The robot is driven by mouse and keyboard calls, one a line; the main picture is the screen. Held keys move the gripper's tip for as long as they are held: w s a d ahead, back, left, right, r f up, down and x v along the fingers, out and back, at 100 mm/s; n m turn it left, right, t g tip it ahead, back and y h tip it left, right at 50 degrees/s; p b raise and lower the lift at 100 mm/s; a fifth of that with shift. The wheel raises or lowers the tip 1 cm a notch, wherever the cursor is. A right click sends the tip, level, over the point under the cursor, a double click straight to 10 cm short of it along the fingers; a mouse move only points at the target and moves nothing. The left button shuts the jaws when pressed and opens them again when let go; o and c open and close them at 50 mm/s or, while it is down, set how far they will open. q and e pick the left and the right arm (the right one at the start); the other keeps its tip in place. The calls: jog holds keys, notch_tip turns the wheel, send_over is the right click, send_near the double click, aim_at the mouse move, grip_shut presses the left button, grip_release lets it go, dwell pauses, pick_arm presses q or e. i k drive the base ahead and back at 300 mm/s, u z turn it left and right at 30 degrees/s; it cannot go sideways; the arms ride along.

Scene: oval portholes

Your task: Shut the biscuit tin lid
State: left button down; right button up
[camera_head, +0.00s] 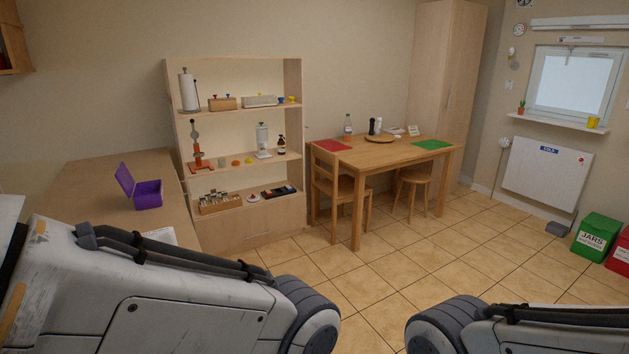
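A purple box (148,195), which looks like the biscuit tin, stands on the wooden counter at the left. Its purple lid (125,179) is hinged at the box's left side and stands open, tilted up and leaning a little outward. Parts of my two arms fill the bottom of the view, the left arm nearer to the counter. Neither gripper shows, so what they hold cannot be seen. The tin is well beyond my visible left arm link, with a gap between them.
The counter (95,195) is mostly bare around the tin, with a white flat item at its front edge. An open shelf unit (236,175) stands right of it. A table (385,155) with chair (335,190) and stool is further back. Tiled floor is clear in the middle.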

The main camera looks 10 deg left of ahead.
aim_at(124, 177)
jog(key=z, duration=0.1)
jog(key=i, duration=2.55)
jog(key=u, duration=0.6)
jog(key=i, duration=1.85)
jog(key=u, duration=1.65)
jog(key=i, duration=0.95)
jog(key=u, duration=0.6)
